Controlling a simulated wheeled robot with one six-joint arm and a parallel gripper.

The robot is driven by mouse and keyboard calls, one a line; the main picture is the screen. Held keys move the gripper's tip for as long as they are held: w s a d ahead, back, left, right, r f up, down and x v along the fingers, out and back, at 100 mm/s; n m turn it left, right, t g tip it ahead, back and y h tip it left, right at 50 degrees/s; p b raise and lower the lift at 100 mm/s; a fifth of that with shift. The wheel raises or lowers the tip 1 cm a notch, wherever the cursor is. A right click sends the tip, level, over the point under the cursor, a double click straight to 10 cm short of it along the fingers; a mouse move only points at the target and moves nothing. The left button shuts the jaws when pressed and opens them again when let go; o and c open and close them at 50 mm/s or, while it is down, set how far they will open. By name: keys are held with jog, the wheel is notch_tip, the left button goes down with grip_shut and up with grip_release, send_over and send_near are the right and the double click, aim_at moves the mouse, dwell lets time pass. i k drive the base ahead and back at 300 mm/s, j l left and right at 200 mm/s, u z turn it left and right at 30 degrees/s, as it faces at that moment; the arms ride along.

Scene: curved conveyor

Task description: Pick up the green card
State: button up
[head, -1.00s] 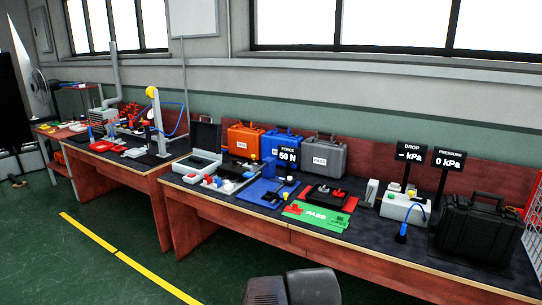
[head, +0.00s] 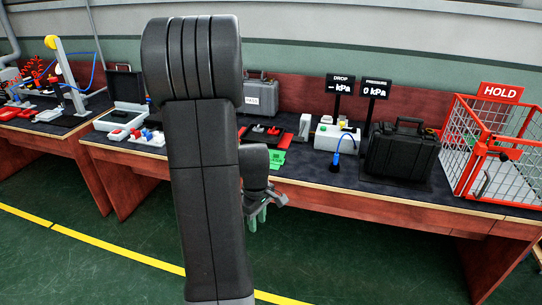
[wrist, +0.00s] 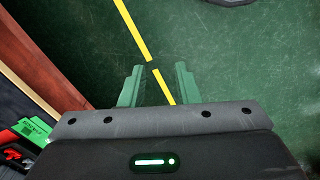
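A green piece with dark lettering (wrist: 34,128) shows at the left edge of the wrist view, beside something red. My gripper (wrist: 158,84) has two green fingers spread apart with only floor between them. In the head view my gripper (head: 258,216) hangs in front of the bench's front edge, pointing down, apart from the green sheet. I see no separate smaller green card.
The bench (head: 330,188) also bears a pump box (head: 336,137) with a blue-tipped hose, a black case (head: 400,150) and a red wire HOLD cage (head: 492,150) at right. An open case (head: 127,100) stands left of my arm. Green floor in front is clear.

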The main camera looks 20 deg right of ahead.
aim_at(276, 160)
jog(key=i+l+u, duration=0.1)
jog(key=i+l, duration=0.15)
jog(key=i+l+u, duration=0.1)
jog(key=l, duration=0.25)
jog(key=i+l+u, duration=0.1)
jog(key=i+l, duration=0.2)
jog(key=i+l+u, duration=0.1)
jog(key=l, duration=0.25)
jog(key=i+l+u, duration=0.1)
jog(key=i+l, duration=0.2)
jog(key=i+l+u, duration=0.1)
jog(key=l, duration=0.3)
jog(key=i+l, duration=0.25)
jog(key=l, duration=0.15)
jog(key=j+u, duration=0.05)
